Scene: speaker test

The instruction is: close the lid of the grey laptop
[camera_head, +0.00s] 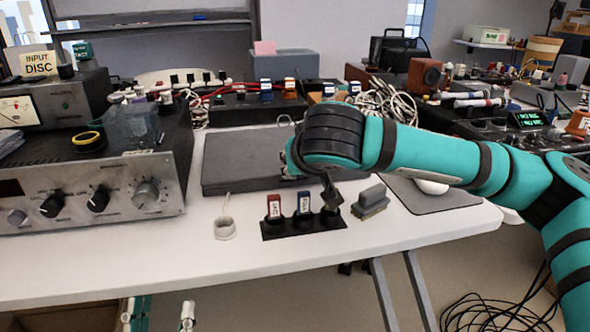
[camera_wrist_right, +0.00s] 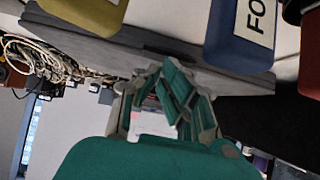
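The grey laptop (camera_head: 240,165) lies on the white table as a flat dark slab. Its lid looks down; its right part is hidden behind my right arm. In the right wrist view its grey edge (camera_wrist_right: 150,42) runs just beyond the fingers. My right gripper (camera_wrist_right: 165,68) has its fingertips together at or very near that edge; I cannot tell if they touch it.
A black rack (camera_head: 285,229) with red and blue labelled blocks stands before the laptop. A small white cup (camera_head: 224,229), a grey brush-like block (camera_head: 370,202) and a mouse (camera_head: 432,187) are nearby. An amplifier (camera_head: 95,190) fills the left. The front table strip is clear.

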